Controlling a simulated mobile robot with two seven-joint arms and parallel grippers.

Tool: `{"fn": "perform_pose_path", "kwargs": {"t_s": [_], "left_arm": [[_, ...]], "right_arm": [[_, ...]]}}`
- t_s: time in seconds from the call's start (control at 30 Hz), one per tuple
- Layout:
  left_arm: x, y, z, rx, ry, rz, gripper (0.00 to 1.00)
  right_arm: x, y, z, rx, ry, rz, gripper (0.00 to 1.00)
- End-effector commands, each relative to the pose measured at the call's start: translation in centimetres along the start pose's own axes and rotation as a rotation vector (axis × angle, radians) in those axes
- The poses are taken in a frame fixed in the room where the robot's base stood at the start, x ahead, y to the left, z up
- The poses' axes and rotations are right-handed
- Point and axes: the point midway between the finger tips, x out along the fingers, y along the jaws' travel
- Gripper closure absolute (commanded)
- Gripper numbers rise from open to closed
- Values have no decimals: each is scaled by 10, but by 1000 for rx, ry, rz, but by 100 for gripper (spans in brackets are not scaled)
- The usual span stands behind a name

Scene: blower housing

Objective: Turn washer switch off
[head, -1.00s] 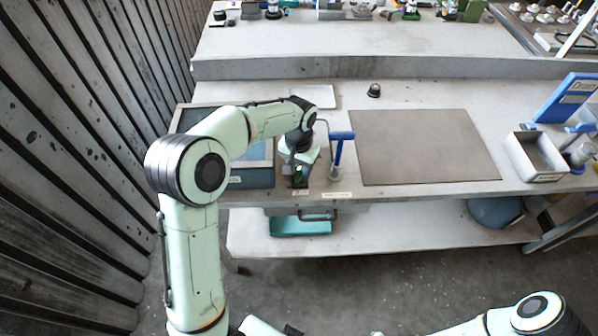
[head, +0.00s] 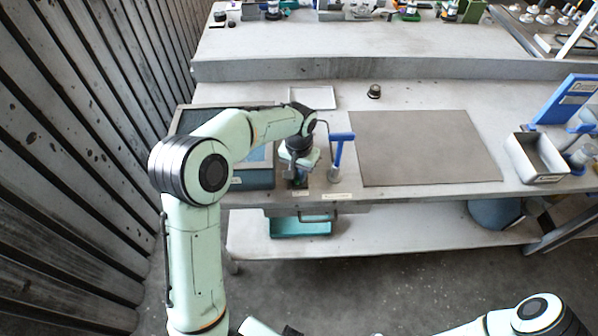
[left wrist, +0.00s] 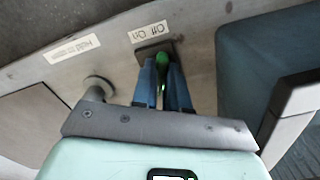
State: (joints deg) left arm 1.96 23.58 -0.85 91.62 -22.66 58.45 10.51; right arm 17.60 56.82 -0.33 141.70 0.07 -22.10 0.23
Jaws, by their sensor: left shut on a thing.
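The washer switch is a green lever (left wrist: 162,66) on a dark base plate (left wrist: 150,52), beside an "Off On" label (left wrist: 148,32), in the left wrist view. My left gripper (left wrist: 164,75) has its blue fingers on either side of the lever and is shut on it. In the head view my left gripper (head: 298,178) points down at the bench's front edge and mostly hides the switch. I cannot tell which side the lever leans to. My right gripper is not in view; only part of that arm shows at bottom right.
A blue T-handled tool (head: 341,138) stands upright close on the right. A grey mat (head: 425,148) lies farther right, with a metal bin (head: 540,158) beyond. A teal box (head: 300,228) sits on the lower shelf.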

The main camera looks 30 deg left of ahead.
Motion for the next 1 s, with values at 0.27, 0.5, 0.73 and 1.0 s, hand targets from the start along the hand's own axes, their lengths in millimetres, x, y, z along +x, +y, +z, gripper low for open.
{"fn": "perform_pose_path", "kwargs": {"t_s": [0.27, 0.5, 0.73, 1.0], "left_arm": [[0, 1, 0, -164, 1, -1, 100], [-1, 2, -1, -386, 2, -1, 100], [-1, 4, -2, -602, 2, 0, 100], [-2, 4, -3, -823, 3, 1, 100]], "right_arm": [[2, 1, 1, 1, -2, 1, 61], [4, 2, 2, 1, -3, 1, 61], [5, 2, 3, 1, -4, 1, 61], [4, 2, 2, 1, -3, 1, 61]]}}
